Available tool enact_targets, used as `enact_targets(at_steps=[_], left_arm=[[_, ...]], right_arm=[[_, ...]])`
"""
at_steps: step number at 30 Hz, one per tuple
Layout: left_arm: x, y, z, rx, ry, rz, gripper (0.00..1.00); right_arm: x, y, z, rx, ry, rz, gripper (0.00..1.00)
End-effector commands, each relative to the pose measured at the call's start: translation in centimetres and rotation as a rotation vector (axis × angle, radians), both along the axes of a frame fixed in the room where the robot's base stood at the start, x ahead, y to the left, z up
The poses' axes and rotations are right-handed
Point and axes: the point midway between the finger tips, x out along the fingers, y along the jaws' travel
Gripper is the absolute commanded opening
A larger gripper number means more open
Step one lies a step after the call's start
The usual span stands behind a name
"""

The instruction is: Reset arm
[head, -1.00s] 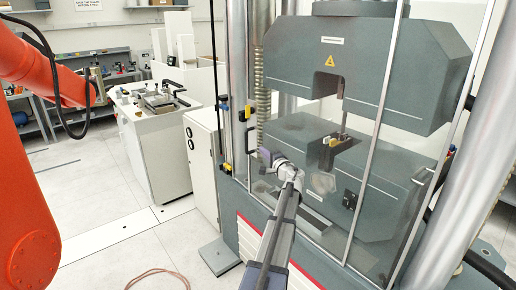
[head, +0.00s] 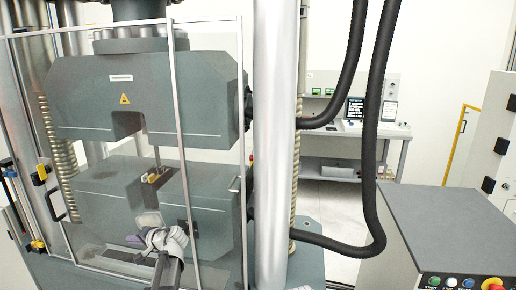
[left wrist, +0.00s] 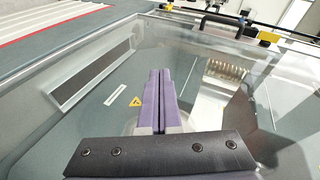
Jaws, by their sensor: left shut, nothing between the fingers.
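My left gripper (head: 158,238) shows at the lower middle left of the head view, in front of the clear guard door of the tensile testing machine. In the left wrist view its two purple fingers (left wrist: 161,100) lie together, shut with nothing between them. The machine has a grey upper crosshead (head: 180,92) with a yellow warning triangle and a grey lower block (head: 105,205). A thin specimen or rod (head: 157,158) stands between them, with yellow parts at its lower end. My right gripper does not show.
A thick metal column (head: 272,150) stands right of the guard. Black hoses (head: 375,170) loop beside it. A control cabinet (head: 450,235) with coloured buttons stands at the lower right. A desk with a monitor (head: 353,109) is at the back. Open floor lies between cabinet and desk.

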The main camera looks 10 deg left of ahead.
Motion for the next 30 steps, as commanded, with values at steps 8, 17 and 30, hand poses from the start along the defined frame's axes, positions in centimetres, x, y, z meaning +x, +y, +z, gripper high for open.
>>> enact_targets(at_steps=[8,17,30], left_arm=[[-5.0,-19.0,-7.4,-0.407,0.084,-0.054,0.0],[-15.0,-36.4,-12.4,-0.776,0.328,-0.131,0.0],[-23.0,-45.2,-13.5,-0.965,0.543,-0.186,0.0]], right_arm=[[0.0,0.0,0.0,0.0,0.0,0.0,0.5],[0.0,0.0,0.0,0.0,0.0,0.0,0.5],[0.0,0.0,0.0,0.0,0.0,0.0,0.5]])
